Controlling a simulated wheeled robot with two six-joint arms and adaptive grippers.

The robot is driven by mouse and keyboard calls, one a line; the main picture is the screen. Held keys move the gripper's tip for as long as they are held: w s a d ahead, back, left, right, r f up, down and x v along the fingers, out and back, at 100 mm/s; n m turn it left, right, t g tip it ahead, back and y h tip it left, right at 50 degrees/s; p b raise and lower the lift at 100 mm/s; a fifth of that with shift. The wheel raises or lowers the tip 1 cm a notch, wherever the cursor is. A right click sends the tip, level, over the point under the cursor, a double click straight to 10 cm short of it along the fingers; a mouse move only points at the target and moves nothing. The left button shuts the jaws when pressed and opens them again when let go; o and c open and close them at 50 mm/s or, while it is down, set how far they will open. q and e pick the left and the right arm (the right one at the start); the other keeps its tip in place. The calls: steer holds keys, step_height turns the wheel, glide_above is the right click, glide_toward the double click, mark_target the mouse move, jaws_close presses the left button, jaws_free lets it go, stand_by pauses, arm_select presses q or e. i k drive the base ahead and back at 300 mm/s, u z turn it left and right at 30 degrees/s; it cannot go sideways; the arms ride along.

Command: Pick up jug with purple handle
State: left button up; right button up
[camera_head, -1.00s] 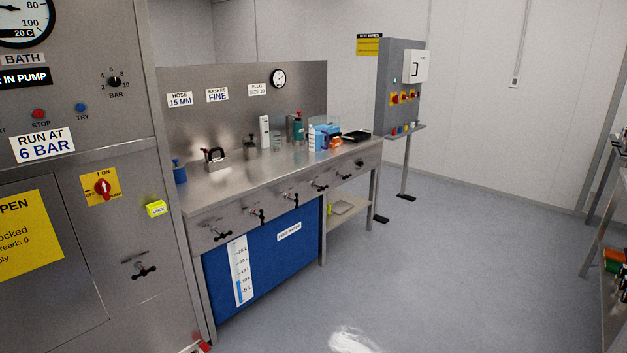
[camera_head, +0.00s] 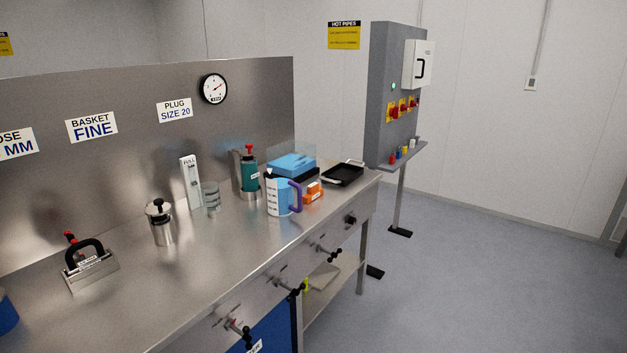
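The jug with the purple handle (camera_head: 279,197) stands upright on the steel bench. Its body is light blue and white with markings, and its purple handle (camera_head: 296,196) faces right, towards the bench's front edge. Neither of my grippers shows in the head view.
The steel bench (camera_head: 215,258) runs from the lower left to the middle. Near the jug are an orange item (camera_head: 314,191), a teal bottle (camera_head: 249,174), a clear beaker (camera_head: 211,198) and a black tray (camera_head: 343,174). Valve handles (camera_head: 237,328) jut from its front. Floor at right is clear.

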mark_target(280, 184)
steer(key=z, duration=0.25)
steer(key=i, duration=1.6)
steer(key=z, duration=0.3)
